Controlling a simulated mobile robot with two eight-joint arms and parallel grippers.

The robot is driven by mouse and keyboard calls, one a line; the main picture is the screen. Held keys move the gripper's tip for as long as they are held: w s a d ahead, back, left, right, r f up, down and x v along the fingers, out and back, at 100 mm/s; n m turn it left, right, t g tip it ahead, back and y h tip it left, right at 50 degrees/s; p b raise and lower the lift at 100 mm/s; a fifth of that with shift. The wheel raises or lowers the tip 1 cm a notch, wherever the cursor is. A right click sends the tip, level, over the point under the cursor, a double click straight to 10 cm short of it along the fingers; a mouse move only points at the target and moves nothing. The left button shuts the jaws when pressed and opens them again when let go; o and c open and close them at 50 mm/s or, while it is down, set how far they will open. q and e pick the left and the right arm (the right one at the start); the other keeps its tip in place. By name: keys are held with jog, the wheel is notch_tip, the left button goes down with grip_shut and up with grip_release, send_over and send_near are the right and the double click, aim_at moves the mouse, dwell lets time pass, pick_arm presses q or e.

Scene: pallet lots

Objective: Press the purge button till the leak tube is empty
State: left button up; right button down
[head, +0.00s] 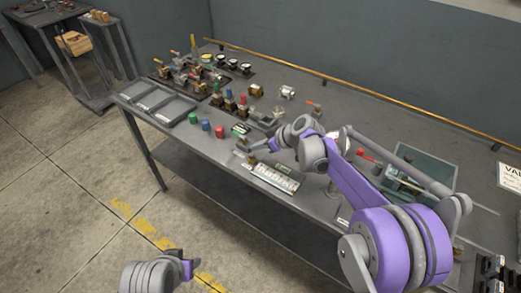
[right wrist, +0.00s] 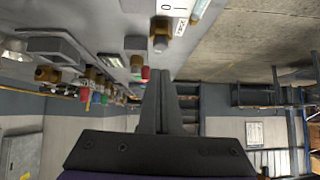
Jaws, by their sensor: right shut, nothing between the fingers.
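My right gripper (head: 258,148) is shut and empty, low over the bench's front edge beside a small brass fitting (head: 243,145). In the right wrist view its fingers (right wrist: 160,75) are together, and a brass fitting with a round grey tip (right wrist: 160,43) lies just beyond them, apart from the fingertips in the picture. I cannot tell whether this is the purge button. A pale tube-like piece (right wrist: 200,11), possibly the leak tube, lies beside it; its fill cannot be read. My left gripper (head: 187,268) is at the bottom, its fingers unclear.
The grey bench (head: 200,150) carries compartment trays (head: 160,104), red, blue and green caps (head: 206,126), several valves and a lettered plate (head: 275,178). A green-grey tray (head: 425,170) lies right, behind my arm. A brass pipe (head: 370,93) runs along the back.

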jog(key=v, duration=0.9)
jog(key=shift+d, duration=0.2)
jog(key=shift+s, duration=0.1)
jog(key=s+d+f+m+h, duration=0.2)
jog(key=s+d+m, duration=0.1)
jog(key=s, duration=0.8)
jog(key=s+d+f+m+h, duration=0.3)
jog(key=s+d+m, duration=0.1)
jog(key=s, duration=0.7)
jog(key=s+d+f+m+h, duration=0.2)
jog(key=s+d+m+h, duration=0.1)
jog(key=s, duration=0.8)
jog(key=shift+d+f+m, duration=0.3)
jog(key=shift+d+f, duration=0.1)
jog(key=shift+d, duration=0.15)
